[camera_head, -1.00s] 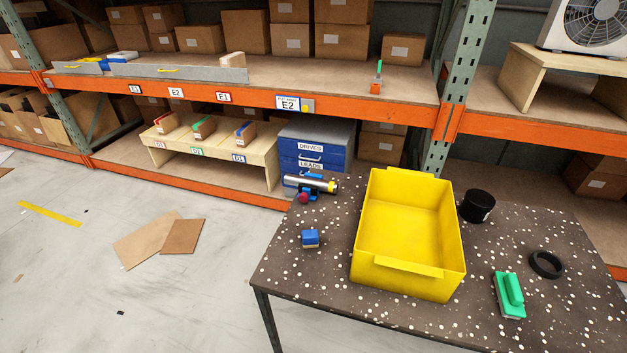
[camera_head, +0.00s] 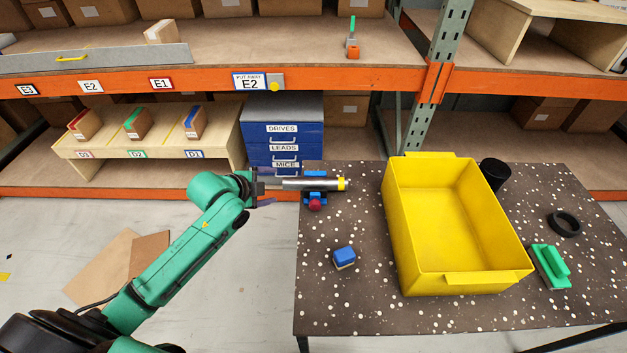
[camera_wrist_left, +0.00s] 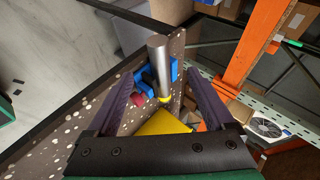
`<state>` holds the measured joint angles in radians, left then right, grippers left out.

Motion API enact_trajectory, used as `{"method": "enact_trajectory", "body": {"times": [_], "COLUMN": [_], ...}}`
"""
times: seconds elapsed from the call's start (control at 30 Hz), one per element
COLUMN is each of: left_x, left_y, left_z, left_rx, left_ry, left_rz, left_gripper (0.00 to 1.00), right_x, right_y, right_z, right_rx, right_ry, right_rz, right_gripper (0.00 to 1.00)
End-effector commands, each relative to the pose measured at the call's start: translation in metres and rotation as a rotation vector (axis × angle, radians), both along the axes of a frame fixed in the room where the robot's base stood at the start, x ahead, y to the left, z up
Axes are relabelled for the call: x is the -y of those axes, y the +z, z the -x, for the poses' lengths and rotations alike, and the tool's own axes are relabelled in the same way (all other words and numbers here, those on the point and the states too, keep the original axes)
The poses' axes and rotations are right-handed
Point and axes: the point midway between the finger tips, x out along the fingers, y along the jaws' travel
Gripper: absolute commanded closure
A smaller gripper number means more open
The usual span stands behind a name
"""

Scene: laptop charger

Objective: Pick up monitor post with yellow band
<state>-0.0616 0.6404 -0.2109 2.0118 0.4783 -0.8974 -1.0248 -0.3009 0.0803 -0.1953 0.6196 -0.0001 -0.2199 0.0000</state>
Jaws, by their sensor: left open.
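The monitor post (camera_head: 327,185) is a silver cylinder with a yellow band at its right end. It lies in a blue clamp (camera_head: 316,196) with a red knob, at the speckled table's left back edge. My left gripper (camera_head: 268,187) is open at the post's left end, its arm coming in from the lower left. In the left wrist view the post (camera_wrist_left: 158,62) shows between the two spread fingers of the gripper (camera_wrist_left: 160,80), with its yellow band toward the palm. Contact cannot be told. My right gripper is not in view.
A yellow bin (camera_head: 450,225) stands on the table (camera_head: 350,300), right of the post. A blue block (camera_head: 344,257), a black cup (camera_head: 494,173), a black ring (camera_head: 565,223) and a green block (camera_head: 550,266) lie around it. Blue drawers (camera_head: 283,135) and an orange shelf beam (camera_head: 330,78) are behind.

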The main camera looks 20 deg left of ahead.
Motion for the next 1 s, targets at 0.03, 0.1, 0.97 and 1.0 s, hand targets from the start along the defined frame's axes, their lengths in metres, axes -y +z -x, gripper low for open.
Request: {"method": "enact_trajectory", "body": {"times": [0.03,0.1,0.97,1.0], "left_x": [0.004,0.007,0.027,0.027], "left_y": [-0.008,-0.020,-0.073,-0.073], "left_z": [-0.011,-0.024,-0.079,-0.079], "left_rx": [0.001,0.000,0.000,0.000], "left_ry": [0.002,0.003,0.003,0.003], "left_rz": [0.005,0.005,0.000,0.000], "left_gripper": [0.14,0.14,0.59,0.75], "right_x": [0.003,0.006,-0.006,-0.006], "right_y": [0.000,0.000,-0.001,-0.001], "right_z": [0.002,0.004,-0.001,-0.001], "right_rx": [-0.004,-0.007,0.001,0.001], "right_ry": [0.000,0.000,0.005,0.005], "right_rz": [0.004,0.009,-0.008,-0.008], "right_gripper": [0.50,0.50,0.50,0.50]}}
